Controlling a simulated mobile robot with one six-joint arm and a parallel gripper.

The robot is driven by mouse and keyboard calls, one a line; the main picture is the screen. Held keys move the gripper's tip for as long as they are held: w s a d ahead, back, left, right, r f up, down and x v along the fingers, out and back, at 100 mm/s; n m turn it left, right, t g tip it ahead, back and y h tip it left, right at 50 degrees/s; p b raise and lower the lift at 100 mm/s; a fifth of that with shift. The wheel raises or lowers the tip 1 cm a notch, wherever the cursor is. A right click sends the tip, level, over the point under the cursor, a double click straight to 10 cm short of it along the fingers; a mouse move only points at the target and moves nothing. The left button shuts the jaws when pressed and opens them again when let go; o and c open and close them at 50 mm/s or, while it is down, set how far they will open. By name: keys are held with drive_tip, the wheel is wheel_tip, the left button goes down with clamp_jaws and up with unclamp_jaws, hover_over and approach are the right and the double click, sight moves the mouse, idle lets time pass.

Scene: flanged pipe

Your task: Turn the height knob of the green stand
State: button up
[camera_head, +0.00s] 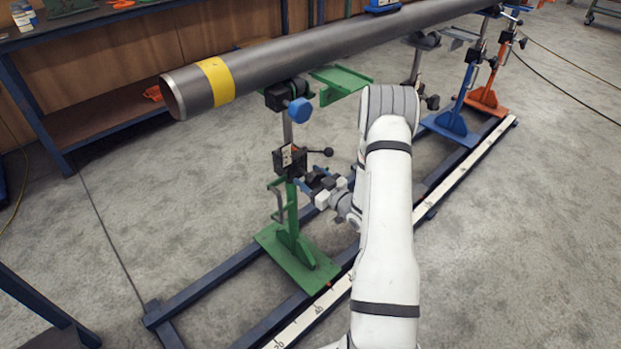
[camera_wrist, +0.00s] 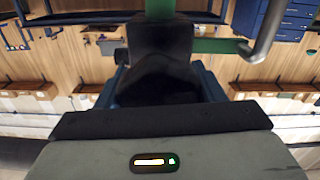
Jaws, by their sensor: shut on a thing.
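The green stand (camera_head: 289,237) stands upright on the rails, under the near end of the pipe. It has a blue knob (camera_head: 300,110) near its top and a black clamp block with a ball-ended lever (camera_head: 322,152) midway up. My gripper (camera_head: 309,182) reaches the post from the right, just below the clamp block. It is shut on the height knob, which its fingers mostly hide in the head view. In the wrist view, a dark, blurred shape (camera_wrist: 165,62) fills the space ahead of the palm, with green stand parts (camera_wrist: 215,46) behind it.
The long steel pipe (camera_head: 290,58) with a yellow band rests above the stands. Blue (camera_head: 456,115) and orange (camera_head: 489,92) stands are farther along the rails. A workbench (camera_head: 100,20) is at the left.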

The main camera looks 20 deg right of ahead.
drive_tip(key=c, duration=0.3)
drive_tip(key=shift+m, duration=0.3)
drive_tip(key=m, duration=0.4)
drive_tip(key=shift+m, duration=0.3)
drive_tip(key=m, duration=0.5)
drive_tip(key=shift+p, duration=0.4)
drive_tip(key=m+p, duration=0.1)
drive_tip(key=m, duration=0.5)
drive_tip(key=shift+r+m+p, duration=0.1)
drive_tip(key=shift+m+p, duration=0.2)
drive_tip(key=m+p, duration=0.1)
drive_tip(key=m, duration=0.4)
